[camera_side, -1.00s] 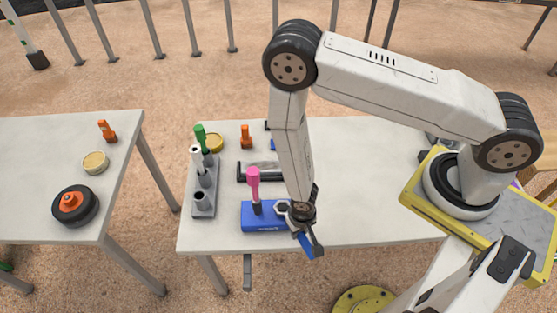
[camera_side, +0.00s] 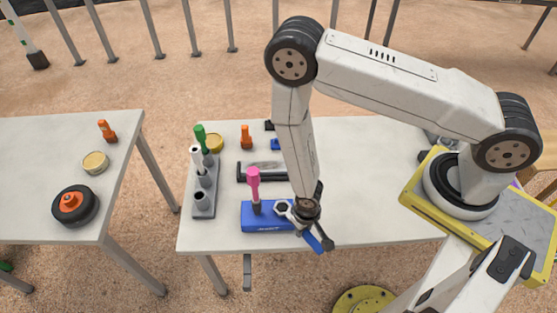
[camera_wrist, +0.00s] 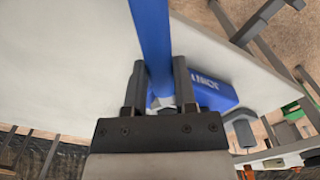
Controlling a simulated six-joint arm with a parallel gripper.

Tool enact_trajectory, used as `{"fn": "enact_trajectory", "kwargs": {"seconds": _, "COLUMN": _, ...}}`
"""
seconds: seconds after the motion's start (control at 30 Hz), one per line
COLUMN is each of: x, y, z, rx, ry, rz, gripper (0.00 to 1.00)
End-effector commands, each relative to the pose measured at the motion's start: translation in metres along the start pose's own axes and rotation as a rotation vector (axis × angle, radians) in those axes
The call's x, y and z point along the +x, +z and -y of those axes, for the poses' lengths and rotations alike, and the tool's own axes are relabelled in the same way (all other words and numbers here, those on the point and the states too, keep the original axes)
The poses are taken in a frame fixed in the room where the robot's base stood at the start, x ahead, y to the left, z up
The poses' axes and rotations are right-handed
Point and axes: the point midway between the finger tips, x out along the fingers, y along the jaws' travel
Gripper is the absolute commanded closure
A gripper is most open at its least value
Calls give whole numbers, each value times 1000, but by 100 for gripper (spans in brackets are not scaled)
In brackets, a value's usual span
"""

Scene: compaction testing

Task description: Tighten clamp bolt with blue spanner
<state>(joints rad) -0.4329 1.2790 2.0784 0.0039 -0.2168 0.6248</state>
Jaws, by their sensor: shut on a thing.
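The blue spanner has a blue handle (camera_side: 318,241) that points down and right past the table's front edge in the side view. Its pale metal head (camera_side: 283,209) is over the right end of a blue block (camera_side: 262,226). My gripper (camera_side: 311,221) is shut on the spanner. In the wrist view the blue handle (camera_wrist: 152,35) runs up between the two fingers of my gripper (camera_wrist: 158,75). A grey clamp part (camera_side: 247,270) hangs below the front edge, under the block. I cannot make out the clamp bolt or whether the spanner head touches it.
A pink-handled tool (camera_side: 254,182) stands upright at the block. A grey holder (camera_side: 204,204) with a green-handled tool stands to the left. A black and grey tool (camera_side: 262,171) lies behind the block.

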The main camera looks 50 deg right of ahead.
Motion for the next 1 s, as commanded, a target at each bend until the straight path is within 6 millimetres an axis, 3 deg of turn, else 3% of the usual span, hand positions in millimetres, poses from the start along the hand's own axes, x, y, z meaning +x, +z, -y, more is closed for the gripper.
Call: {"fn": "enact_trajectory", "kwargs": {"seconds": 1.0, "x": -8, "y": 0, "z": 1, "rx": -10, "ry": -2, "rz": -2, "gripper": 100}}
